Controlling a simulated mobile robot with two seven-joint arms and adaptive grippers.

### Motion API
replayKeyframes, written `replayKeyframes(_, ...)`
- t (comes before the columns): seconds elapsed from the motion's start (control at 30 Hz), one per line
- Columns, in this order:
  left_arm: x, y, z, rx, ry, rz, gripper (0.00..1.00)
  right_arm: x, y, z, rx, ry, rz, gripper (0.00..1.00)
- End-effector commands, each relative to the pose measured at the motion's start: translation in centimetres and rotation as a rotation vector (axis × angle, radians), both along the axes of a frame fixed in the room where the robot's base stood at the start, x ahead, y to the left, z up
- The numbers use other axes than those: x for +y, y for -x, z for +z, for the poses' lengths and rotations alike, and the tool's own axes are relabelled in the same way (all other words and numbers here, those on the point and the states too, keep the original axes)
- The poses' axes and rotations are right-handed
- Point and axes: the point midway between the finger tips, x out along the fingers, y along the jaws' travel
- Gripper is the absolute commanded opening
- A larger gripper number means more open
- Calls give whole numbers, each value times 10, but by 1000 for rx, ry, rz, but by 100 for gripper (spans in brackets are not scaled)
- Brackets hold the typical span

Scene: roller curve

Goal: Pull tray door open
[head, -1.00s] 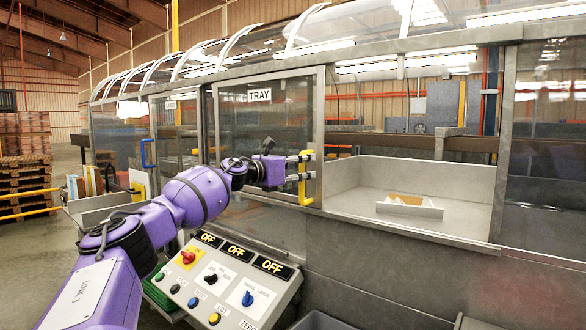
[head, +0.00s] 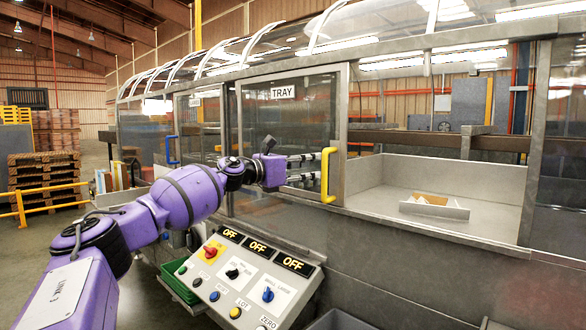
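The tray door (head: 285,120) is a framed clear panel with a "TRAY" label on the long machine. Its yellow handle (head: 328,176) stands upright at the door's right edge. To the right of the door, the machine's front is uncovered and a pale tray bay (head: 470,190) shows inside. My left gripper (head: 317,167) reaches from the left in front of the door. Its fingers are spread, one above the other, with their tips close to the handle's left side. I cannot tell whether they touch it. My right gripper is not in view.
A control panel (head: 240,278) with knobs and several "OFF" displays stands below my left arm. A blue handle (head: 172,150) is on another door further left. A white piece with a tan item (head: 435,206) lies in the bay. A yellow rail (head: 50,190) is at far left.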

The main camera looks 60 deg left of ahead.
Motion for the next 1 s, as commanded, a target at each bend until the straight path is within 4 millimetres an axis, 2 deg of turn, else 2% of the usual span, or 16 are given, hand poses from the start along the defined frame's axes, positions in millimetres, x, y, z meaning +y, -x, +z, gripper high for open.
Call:
replayKeyframes(0.23,0,31,-2,2,2,1,34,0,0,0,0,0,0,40)
replayKeyframes(0.4,-1,44,-1,1,2,0,34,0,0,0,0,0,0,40)
replayKeyframes(1.0,-2,47,0,0,1,0,34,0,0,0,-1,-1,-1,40)
